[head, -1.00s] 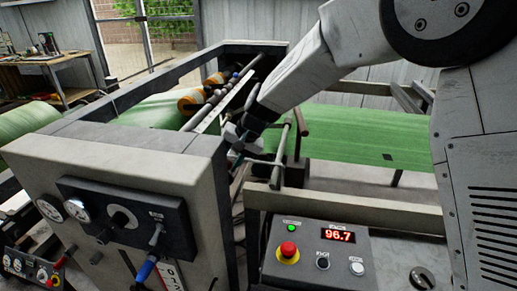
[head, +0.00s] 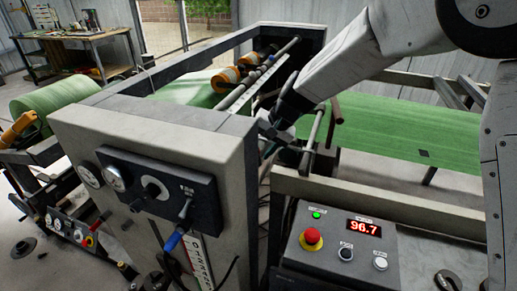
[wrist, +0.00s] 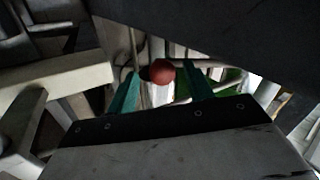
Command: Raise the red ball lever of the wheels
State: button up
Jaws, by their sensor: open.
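The red ball (wrist: 162,72) of the lever shows in the wrist view, between the two teal fingertips of my gripper (wrist: 160,85) and a little beyond them. I cannot tell whether the fingers touch it. The fingers stand apart, one on each side of the ball. In the head view my gripper (head: 272,135) reaches down into the gap behind the grey control housing, beside the rollers.
The grey housing (head: 190,125) with gauges and a blue-handled lever (head: 174,240) stands left of my gripper. A control box (head: 340,250) with a red button and a 96.7 display is in front. Green sheet (head: 400,125) runs to the right. Frame beams hem in my gripper.

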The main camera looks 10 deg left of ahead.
jog(key=v, duration=0.7)
jog(key=shift+s+f, duration=0.1)
jog(key=s+d+r+h, duration=0.3)
jog(key=s+d+r, duration=0.1)
jog(key=s+d, duration=1.2)
jog(key=s+d+r+t+h, duration=0.1)
jog(key=s+d+r+h, duration=0.2)
jog(key=s+d, duration=1.4)
jog(key=d, duration=0.2)
jog(key=shift+s+d+r+m, duration=0.3)
jog(key=shift+d+r, duration=0.05)
